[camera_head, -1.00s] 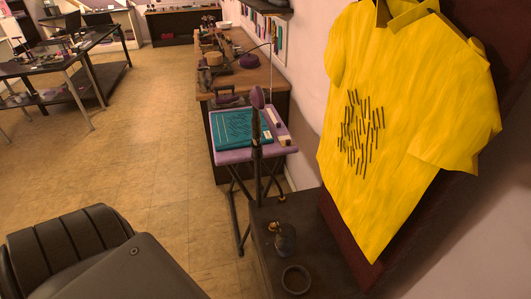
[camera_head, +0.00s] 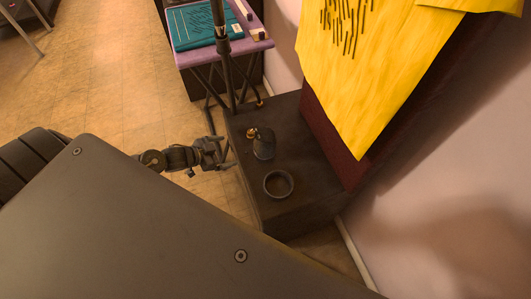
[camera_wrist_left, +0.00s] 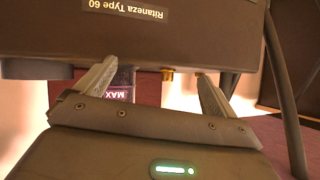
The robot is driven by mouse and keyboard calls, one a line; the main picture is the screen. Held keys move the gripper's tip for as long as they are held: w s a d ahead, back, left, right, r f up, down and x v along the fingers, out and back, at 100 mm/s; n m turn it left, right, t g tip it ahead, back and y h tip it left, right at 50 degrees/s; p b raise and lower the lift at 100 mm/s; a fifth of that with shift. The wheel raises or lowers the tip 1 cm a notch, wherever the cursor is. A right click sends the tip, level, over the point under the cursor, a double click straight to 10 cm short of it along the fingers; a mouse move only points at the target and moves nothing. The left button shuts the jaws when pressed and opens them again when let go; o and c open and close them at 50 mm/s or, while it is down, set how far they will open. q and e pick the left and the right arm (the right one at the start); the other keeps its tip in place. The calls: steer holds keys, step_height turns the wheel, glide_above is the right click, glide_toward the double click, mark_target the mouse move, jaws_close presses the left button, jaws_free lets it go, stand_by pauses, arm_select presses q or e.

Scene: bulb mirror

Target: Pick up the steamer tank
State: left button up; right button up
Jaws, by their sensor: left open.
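The steamer tank, a small dark rounded vessel (camera_head: 264,146), stands upright on the dark steamer base (camera_head: 246,180). In the left wrist view, which shows the scene upside down, a purplish part marked MAX (camera_wrist_left: 118,94) appears to be the tank, partly hidden by my gripper. My left gripper (camera_head: 224,152) is open and empty at the left edge of the base, apart from the tank. Its two fingers (camera_wrist_left: 155,84) point toward the base and tank. My right gripper is not in view.
A brass fitting (camera_head: 252,133) sits beside the tank, and a dark round ring (camera_head: 278,184) is on the base. A dark pole (camera_head: 224,60) rises behind. A yellow shirt (camera_head: 365,70) hangs at the right. A purple-topped stand (camera_head: 262,44) is beyond.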

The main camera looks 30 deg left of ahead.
mark_target(265, 146)
arm_select(q)
steer(key=d+r+m+h, duration=0.1)
steer(key=d+r+h, duration=0.3)
steer(key=d+r, duration=0.35)
steer(key=x, duration=0.4)
steer(key=shift+w+d+f, duration=0.15)
steer(key=shift+w+f, duration=0.05)
steer(key=shift+f, duration=0.15)
steer(key=x, duration=0.4)
steer(key=shift+w+f+p, duration=0.1)
steer(key=shift+f+p, duration=0.05)
steer(key=shift+p, duration=0.15)
steer(key=shift+w+d+f, duration=0.2)
steer(key=shift+w+d, duration=0.1)
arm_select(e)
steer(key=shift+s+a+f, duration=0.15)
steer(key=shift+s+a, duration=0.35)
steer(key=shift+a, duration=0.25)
arm_select(q)
steer(key=c, duration=1.3)
steer(key=shift+c, duration=0.2)
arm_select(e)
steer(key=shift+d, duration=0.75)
